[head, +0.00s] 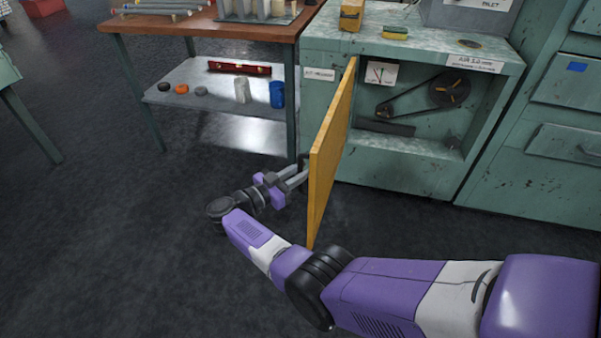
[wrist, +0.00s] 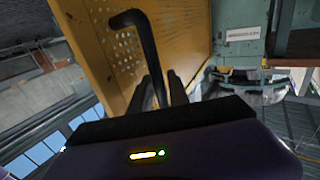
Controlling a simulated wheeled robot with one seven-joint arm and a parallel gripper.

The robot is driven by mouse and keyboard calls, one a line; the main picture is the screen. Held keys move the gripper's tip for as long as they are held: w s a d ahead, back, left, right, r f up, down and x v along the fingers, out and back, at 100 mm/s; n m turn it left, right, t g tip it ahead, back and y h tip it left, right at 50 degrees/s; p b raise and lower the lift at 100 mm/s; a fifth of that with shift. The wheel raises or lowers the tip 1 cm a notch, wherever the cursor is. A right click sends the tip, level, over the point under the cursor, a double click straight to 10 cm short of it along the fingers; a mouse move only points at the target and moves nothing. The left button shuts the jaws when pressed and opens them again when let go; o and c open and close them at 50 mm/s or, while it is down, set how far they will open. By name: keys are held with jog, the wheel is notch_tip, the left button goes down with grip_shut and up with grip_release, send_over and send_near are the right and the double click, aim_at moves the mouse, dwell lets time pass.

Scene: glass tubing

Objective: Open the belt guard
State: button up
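The yellow belt guard (head: 333,150) is a hinged panel that stands swung out from the front of the green cabinet (head: 400,178). The pulleys and belt (head: 425,98) inside show uncovered. My gripper (head: 300,172) is low on the left side of the panel, close to its face. In the wrist view the perforated yellow panel (wrist: 185,30) fills the upper middle. A bent black handle (wrist: 146,48) stands off it and reaches down between my fingers (wrist: 165,80). The fingers look apart, with gaps beside the handle. The handle is hidden in the head view.
A wooden-topped bench (head: 215,22) with a lower shelf (head: 215,120) stands left of the cabinet, close behind my gripper. Green drawers (head: 560,140) stand to the right. The dark floor (head: 120,240) at the left front is clear.

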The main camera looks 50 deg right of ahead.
jog(key=shift+o, duration=0.9)
jog(key=v, duration=0.8)
jog(key=shift+b, duration=0.35)
